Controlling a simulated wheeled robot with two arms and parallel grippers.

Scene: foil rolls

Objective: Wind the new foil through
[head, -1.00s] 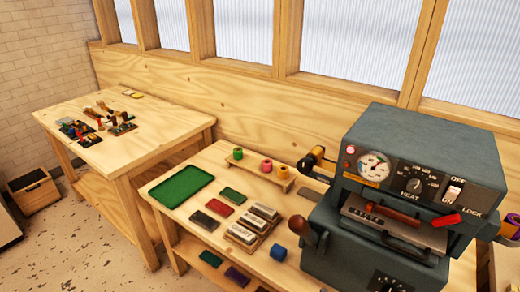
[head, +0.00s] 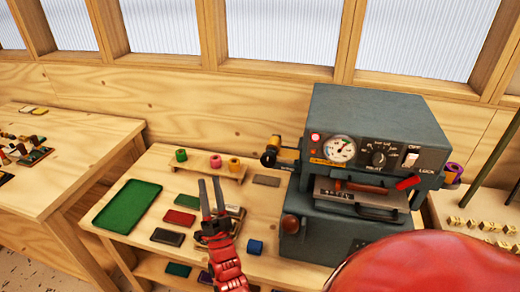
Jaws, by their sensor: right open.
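The grey foil press (head: 350,125) stands on the wooden bench, with a dial, a heat knob and a switch on its front. A gold foil roll (head: 268,159) sits on a spindle at its left side. A purple roll (head: 453,172) is at its right side. My right gripper (head: 210,182) is open and empty, in front of the rack in the picture and left of the press. My left gripper is not in view.
A green tray (head: 128,207), coloured blocks, and a blue piece (head: 255,246) lie on the bench; my gripper partly hides a block holder. A flat grey piece (head: 266,180) lies beside the press. Another table (head: 75,150) stands left. Small brass pieces (head: 480,226) are at right.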

